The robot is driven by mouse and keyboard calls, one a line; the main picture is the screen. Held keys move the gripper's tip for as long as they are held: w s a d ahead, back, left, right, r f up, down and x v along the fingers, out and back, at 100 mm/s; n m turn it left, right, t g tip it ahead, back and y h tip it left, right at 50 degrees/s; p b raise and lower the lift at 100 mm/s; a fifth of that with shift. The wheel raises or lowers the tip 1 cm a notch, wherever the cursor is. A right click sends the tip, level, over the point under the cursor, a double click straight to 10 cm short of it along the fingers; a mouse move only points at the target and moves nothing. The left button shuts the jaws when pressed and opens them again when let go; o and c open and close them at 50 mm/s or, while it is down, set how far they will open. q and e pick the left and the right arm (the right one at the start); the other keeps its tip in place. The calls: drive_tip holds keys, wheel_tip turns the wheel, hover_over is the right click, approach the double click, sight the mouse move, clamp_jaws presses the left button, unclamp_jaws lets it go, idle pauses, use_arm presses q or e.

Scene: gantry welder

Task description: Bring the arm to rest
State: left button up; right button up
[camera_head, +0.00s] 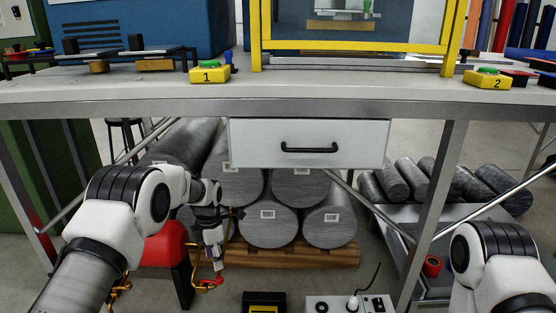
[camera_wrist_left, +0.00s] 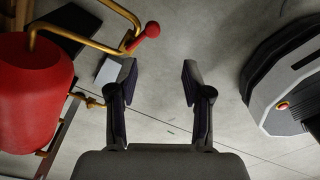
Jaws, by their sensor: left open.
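My left arm (camera_head: 128,203) comes in from the lower left and is bent below the workbench. My left gripper (camera_head: 214,254) hangs in front of the stacked metal cylinders, pointing down. In the left wrist view the left gripper (camera_wrist_left: 158,78) is open with nothing between its fingers, and bare floor shows beyond. Part of my right arm (camera_head: 490,255) shows at the lower right; its gripper is out of view.
The workbench (camera_head: 150,110) has a drawer (camera_head: 308,143) underneath. Cylinders (camera_head: 268,220) lie on a wooden pallet (camera_head: 290,254). A red object (camera_wrist_left: 32,90) with brass-coloured bars is near my left gripper. A white-and-black box (camera_head: 345,304) stands on the floor.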

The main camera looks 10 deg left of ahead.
use_arm(q)
drive_tip(key=s+f+m+g, duration=0.2)
drive_tip(key=s+f, duration=0.6)
drive_tip(key=s, duration=0.4)
drive_tip(key=s+f+m+g, duration=0.2)
drive_tip(key=s+f, duration=0.7)
drive_tip(key=s, duration=0.3)
drive_tip(key=s+f+m, duration=0.1)
drive_tip(key=s+m, duration=0.9)
drive_tip(key=s, duration=0.8)
wheel_tip(320, 180, up, 40)
drive_tip(key=m+t+p, duration=0.4)
drive_tip(key=m+p, duration=0.7)
drive_tip(key=p, duration=2.6)
drive_tip(key=shift+f+m+p, duration=0.2)
drive_tip(key=shift+m+p, duration=0.1)
drive_tip(key=shift+p, duration=0.05)
drive_tip(key=shift+d, duration=0.1)
